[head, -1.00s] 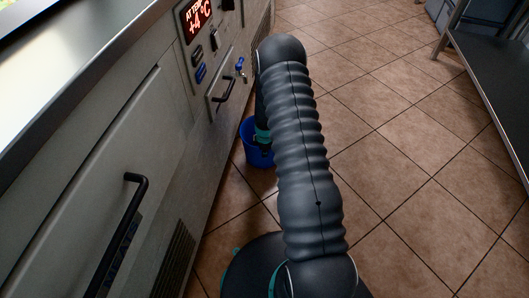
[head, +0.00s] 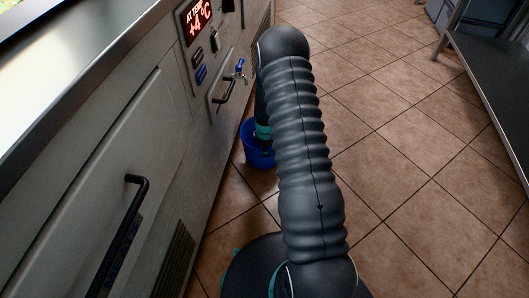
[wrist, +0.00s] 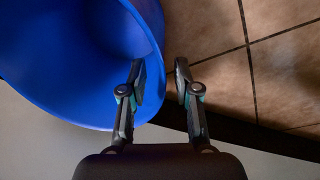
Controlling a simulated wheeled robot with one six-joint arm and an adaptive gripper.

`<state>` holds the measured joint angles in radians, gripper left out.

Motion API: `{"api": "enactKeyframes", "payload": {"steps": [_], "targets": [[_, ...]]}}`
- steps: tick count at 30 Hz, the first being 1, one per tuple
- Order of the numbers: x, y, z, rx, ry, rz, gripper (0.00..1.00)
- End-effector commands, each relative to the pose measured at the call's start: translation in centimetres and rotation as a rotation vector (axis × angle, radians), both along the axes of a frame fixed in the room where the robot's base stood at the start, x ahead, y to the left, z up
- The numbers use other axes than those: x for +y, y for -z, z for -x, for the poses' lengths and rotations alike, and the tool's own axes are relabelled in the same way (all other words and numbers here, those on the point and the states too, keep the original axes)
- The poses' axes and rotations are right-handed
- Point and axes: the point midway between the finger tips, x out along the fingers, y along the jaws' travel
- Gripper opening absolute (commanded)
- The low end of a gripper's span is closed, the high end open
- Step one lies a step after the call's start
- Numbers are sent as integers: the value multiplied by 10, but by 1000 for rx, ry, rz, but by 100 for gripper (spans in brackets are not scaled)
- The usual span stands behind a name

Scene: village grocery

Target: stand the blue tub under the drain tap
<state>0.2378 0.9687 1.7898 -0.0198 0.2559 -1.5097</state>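The blue tub (head: 257,155) stands on the tiled floor close to the cabinet front, partly hidden by my arm. The drain tap (head: 240,72), with a blue handle, sticks out of the cabinet front above and a little beyond the tub. I cannot tell whether the tub is directly below its spout. In the wrist view the blue tub (wrist: 75,60) fills the upper left. My gripper (wrist: 160,79) is open at its rim, one finger over the tub's inside and the other outside, with a gap showing beside the wall. The head view hides the fingertips.
The grey cabinet (head: 95,160) runs along the left, with black door handles (head: 125,230) jutting out and a lit temperature display (head: 196,20). A dark metal shelf (head: 492,75) stands at the right.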

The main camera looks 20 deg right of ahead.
Motion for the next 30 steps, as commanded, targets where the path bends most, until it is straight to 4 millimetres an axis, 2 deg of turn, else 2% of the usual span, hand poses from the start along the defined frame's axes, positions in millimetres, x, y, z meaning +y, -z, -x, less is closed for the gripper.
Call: {"api": "enactKeyframes", "payload": {"steps": [1,3,9,17,20,23,30], "targets": [[0,-14,0,-4,0,1,31],[1,-29,2,-4,0,1,31],[2,-64,7,-3,0,1,31],[3,-88,10,-1,1,0,31],[6,-103,10,-10,21,-1,31],[12,-133,11,-30,70,-5,31],[37,-234,31,-96,267,-35,31]]}}
